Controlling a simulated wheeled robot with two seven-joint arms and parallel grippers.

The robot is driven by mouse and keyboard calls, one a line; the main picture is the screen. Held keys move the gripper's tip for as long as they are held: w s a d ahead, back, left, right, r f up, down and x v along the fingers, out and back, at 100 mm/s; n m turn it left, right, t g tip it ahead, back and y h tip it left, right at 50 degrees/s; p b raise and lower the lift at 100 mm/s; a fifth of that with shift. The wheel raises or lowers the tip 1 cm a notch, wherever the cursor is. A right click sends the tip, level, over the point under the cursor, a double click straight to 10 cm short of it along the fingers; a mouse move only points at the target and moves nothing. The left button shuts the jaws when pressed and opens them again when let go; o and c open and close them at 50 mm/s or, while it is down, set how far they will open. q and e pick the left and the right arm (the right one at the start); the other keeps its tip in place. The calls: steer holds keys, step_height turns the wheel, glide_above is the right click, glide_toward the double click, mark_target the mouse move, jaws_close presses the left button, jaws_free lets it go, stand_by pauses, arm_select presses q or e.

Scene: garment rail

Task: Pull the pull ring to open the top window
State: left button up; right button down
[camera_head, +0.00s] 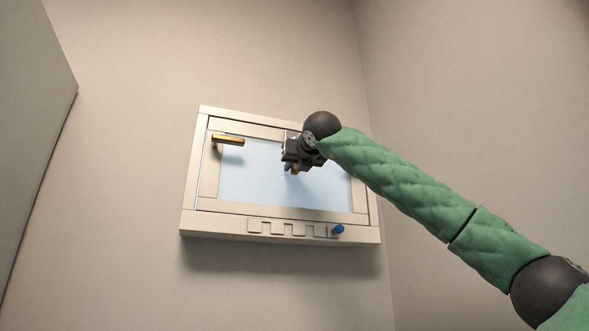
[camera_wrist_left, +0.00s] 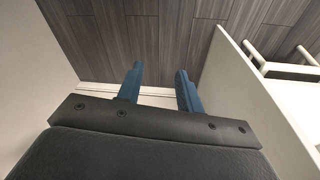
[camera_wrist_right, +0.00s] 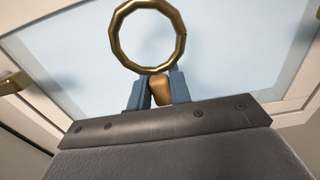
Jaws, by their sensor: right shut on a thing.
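The top window (camera_head: 284,213) is on the wall in the head view, with a pale frame around a light blue pane. It looks closed. The brass pull ring (camera_wrist_right: 149,68) stands large in front of the pane in the right wrist view. My right gripper (camera_head: 292,168) is at the window's upper right part. In the right wrist view its blue fingers (camera_wrist_right: 160,90) are shut on the brown-gold stem of the ring, just below the loop. My left gripper (camera_wrist_left: 160,90) is open and empty, above the floor and away from the window.
A brass handle (camera_head: 228,140) sits on the window's upper left. A notched strip (camera_head: 285,229) and a blue peg (camera_head: 337,230) are on the lower sill. A grey panel (camera_head: 30,130) stands at far left. A white board (camera_wrist_left: 265,100) with bars is right of my left gripper.

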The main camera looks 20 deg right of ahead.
arm_select(q)
step_height(320, 180, up, 7)
steer(key=s+b, duration=0.1)
steer(key=shift+s+a, duration=0.15)
steer(key=shift+s, duration=0.15)
arm_select(e)
steer(key=shift+f, duration=0.5)
arm_select(q)
steer(key=shift+r, duration=0.1)
arm_select(e)
steer(key=c, duration=1.3)
jaws_free()
steer(key=shift+s+b, duration=0.35)
steer(key=shift+b, duration=0.05)
arm_select(q)
steer(key=shift+t+h, duration=0.6)
steer(key=shift+w+d+f+b, duration=0.3)
steer(key=shift+d+f+b, duration=0.35)
steer(key=shift+d, duration=0.2)
steer(key=shift+w+d+f+b, duration=0.3)
steer(key=shift+d+f+b, duration=0.35)
steer(key=shift+d, duration=0.2)
arm_select(e)
steer(key=shift+s+d, duration=0.15)
steer(key=shift+s, duration=3.35)
arm_select(q)
steer(key=shift+s, duration=0.1)
